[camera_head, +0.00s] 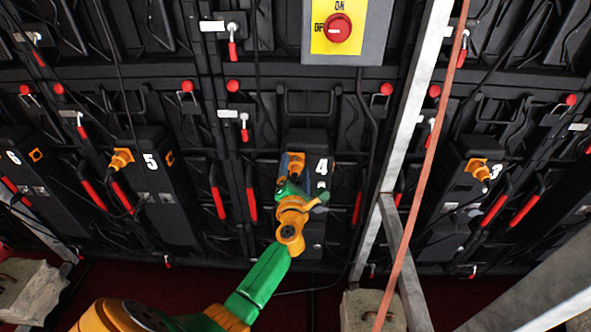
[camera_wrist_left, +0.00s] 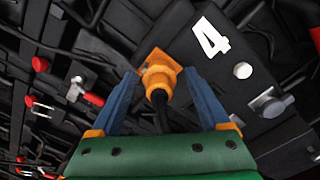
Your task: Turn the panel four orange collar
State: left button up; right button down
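Panel four is a black box marked with a white 4 (camera_head: 321,166); the mark is large in the left wrist view (camera_wrist_left: 211,37). Its orange collar (camera_head: 296,160) sits high on the box, partly hidden by my gripper in the head view. In the left wrist view the collar (camera_wrist_left: 158,74) has a square flange and a dark cable running from it towards me. My left gripper (camera_wrist_left: 160,73) is open, its two blue fingers on either side of the collar, with small gaps visible. In the head view my left gripper (camera_head: 293,188) is in front of panel four. My right gripper is not in view.
Panel five (camera_head: 150,163) and panel three (camera_head: 495,172) have similar orange collars, left and right. A grey metal post (camera_head: 408,110) and a reddish strap (camera_head: 432,150) stand right of panel four. A yellow plate with a red knob (camera_head: 338,28) is above. Red handles flank the panels.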

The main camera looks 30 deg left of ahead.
pick_arm(q)
jog(key=p+v, duration=0.1)
jog(key=v, duration=0.6)
jog(key=shift+s, duration=0.1)
